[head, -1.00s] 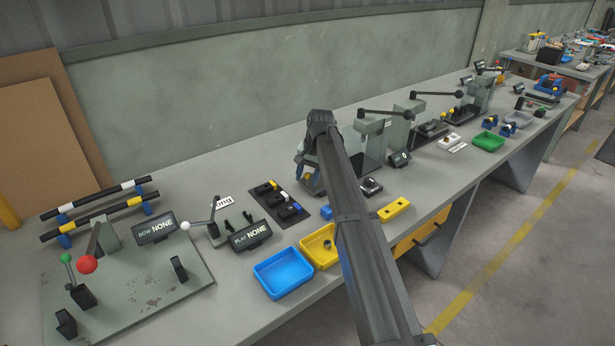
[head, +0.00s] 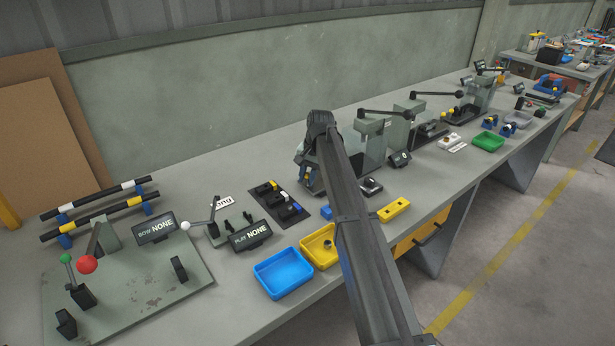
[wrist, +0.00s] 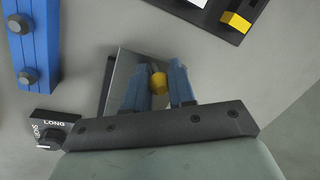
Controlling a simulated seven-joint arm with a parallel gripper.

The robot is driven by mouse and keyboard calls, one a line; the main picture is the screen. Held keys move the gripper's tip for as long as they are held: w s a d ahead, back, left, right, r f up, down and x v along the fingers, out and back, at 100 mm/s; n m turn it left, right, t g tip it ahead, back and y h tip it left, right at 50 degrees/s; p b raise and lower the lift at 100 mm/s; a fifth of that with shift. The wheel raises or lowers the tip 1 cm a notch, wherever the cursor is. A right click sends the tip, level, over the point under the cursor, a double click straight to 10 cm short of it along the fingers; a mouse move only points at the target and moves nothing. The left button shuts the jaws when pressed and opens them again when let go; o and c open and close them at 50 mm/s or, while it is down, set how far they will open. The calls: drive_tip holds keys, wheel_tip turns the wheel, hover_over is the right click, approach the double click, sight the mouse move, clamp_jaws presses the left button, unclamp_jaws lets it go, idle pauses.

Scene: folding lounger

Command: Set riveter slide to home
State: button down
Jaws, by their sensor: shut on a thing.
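My gripper (wrist: 158,78) shows in the wrist view with its two blue fingers on either side of a small yellow knob (wrist: 158,84), shut on it. The knob sits in front of a grey metal plate (wrist: 128,66) of the riveter slide. In the head view my arm hides most of the riveter (head: 312,184); a small yellow spot, likely the knob, shows at its left. The slide's position along its travel cannot be told.
A dial marked LONG and SHORT (wrist: 48,141) and a blue block with dark knobs (wrist: 30,50) lie left in the wrist view. A dark tray (head: 268,201) of small parts, a blue bin (head: 262,285) and a yellow bin (head: 313,260) stand near my arm.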

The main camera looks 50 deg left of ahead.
drive_tip(key=w, duration=1.3)
drive_tip(key=shift+w+d, duration=0.1)
drive_tip(key=shift+w, duration=0.25)
drive_tip(key=c, duration=1.3)
unclamp_jaws()
drive_tip(key=o, duration=0.3)
wheel_tip(320, 180, up, 14)
drive_tip(key=w+d, duration=0.1)
drive_tip(key=d, duration=0.1)
drive_tip(key=shift+w+f, duration=0.15)
drive_tip(key=shift+f, duration=0.05)
drive_tip(key=shift+d, duration=0.1)
